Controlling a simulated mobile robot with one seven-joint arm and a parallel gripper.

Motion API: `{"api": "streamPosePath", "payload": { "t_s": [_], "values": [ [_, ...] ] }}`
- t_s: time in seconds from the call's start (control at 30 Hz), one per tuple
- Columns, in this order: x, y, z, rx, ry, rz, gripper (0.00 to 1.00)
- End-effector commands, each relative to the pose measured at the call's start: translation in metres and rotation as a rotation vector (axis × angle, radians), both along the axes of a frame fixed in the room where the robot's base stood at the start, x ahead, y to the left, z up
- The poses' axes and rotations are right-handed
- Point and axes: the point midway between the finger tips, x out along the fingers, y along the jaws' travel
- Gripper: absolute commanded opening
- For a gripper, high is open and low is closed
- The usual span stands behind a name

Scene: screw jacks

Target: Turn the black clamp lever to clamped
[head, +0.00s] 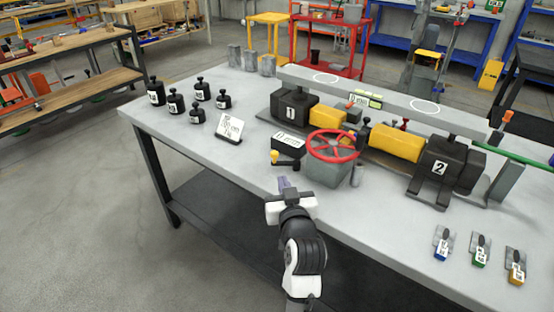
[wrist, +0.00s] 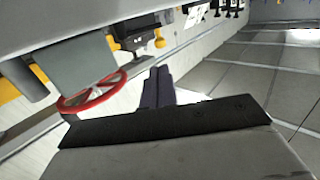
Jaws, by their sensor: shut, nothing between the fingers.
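A black piece with a yellow knob (head: 275,156) sits at the table's front edge, left of the red handwheel (head: 333,146). It may be the clamp lever, but its setting is too small to tell. In the wrist view, the yellow knob (wrist: 160,43) shows beyond my fingers, near the red handwheel (wrist: 93,92). A small black knob also stands behind the handwheel in the head view.
The table (head: 240,160) carries two black jack units, marked 1 (head: 290,112) and 2 (head: 450,165), with yellow cylinders and a long grey beam (head: 390,98). Several black weights stand at left. Tagged pieces lie at right. The table's front left is clear.

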Motion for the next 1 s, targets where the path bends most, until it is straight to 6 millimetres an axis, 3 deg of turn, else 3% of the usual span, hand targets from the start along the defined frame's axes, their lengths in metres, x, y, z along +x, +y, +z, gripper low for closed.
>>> {"api": "streamPosePath", "payload": {
  "t_s": [0.2,0.4,0.6,1.0],
  "values": [
    [0.048,0.010,0.000,-0.002,0.001,0.002,0.00],
    [0.079,0.015,-0.003,-0.001,0.001,0.001,0.00],
    [0.092,0.017,-0.005,-0.001,0.001,0.000,0.00],
    [0.093,0.017,-0.006,0.000,0.001,0.000,0.00]
  ]
}}
